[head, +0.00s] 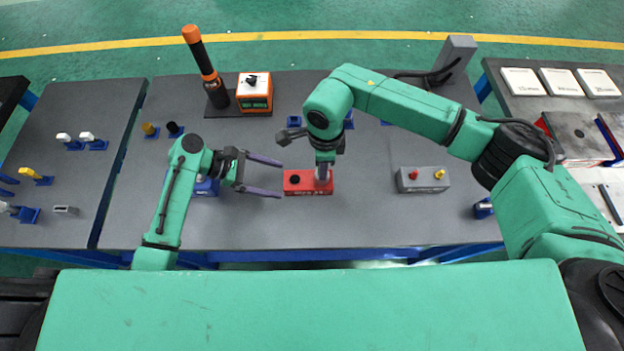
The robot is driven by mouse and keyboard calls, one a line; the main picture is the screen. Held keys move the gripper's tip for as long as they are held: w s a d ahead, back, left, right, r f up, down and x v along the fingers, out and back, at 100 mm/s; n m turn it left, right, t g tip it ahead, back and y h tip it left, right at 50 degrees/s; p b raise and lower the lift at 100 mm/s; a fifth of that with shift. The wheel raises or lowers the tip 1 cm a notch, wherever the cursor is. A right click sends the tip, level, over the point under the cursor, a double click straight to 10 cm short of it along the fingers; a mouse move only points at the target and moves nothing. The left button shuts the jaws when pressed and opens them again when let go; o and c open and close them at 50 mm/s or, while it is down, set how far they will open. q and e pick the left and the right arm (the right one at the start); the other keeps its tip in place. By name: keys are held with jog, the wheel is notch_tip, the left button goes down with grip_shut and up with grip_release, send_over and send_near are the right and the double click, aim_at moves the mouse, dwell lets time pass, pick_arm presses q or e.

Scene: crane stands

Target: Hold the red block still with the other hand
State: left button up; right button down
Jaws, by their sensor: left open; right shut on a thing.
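The red block (294,188) lies on the dark table (350,230) near the middle, with a round black spot on its top left part. My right gripper (322,178) points down at the right part of the red block. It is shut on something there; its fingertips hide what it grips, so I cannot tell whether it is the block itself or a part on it. My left gripper (281,177) is open and empty, just left of the red block. Its two purple-grey fingers are apart and point right towards the block's left end.
A grey box with red and yellow buttons (423,179) stands right of the block. A blue block (206,187) is partly hidden behind my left gripper. An orange box (254,92) and a black-and-orange post (205,66) stand at the back. The table between block and front edge is clear.

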pick_arm(q)
jog(key=shift+x, duration=1.85)
grip_shut()
jog(key=shift+a, duration=0.1)
